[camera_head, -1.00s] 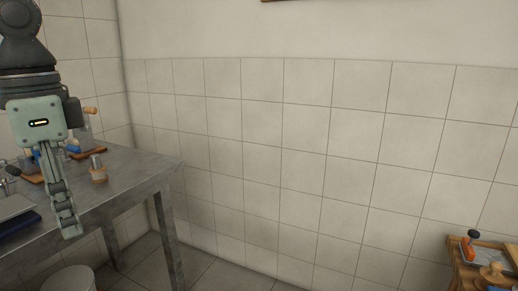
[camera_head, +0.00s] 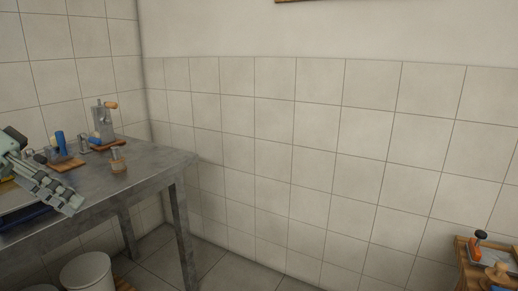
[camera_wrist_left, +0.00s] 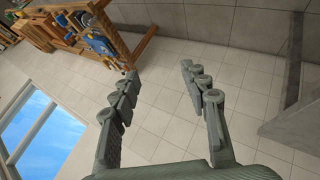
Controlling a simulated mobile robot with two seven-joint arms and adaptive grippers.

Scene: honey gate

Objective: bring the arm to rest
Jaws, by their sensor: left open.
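My left gripper (camera_head: 70,203) shows at the left edge of the head view, in front of the metal table (camera_head: 150,161). Its fingers point down and to the right. In the left wrist view the gripper (camera_wrist_left: 158,72) is open, with its two fingers well apart and nothing between them. Tiled floor shows beyond the fingers. Most of the left arm is outside the head view. My right gripper is in neither view.
On the table stand a grey device with a wooden handle (camera_head: 103,124), a small jar (camera_head: 118,161) and a blue bottle (camera_head: 61,142). A white bin (camera_head: 87,272) stands below. A wooden stand (camera_head: 462,262) is at the lower right. A wooden bench (camera_wrist_left: 62,30) shows in the wrist view.

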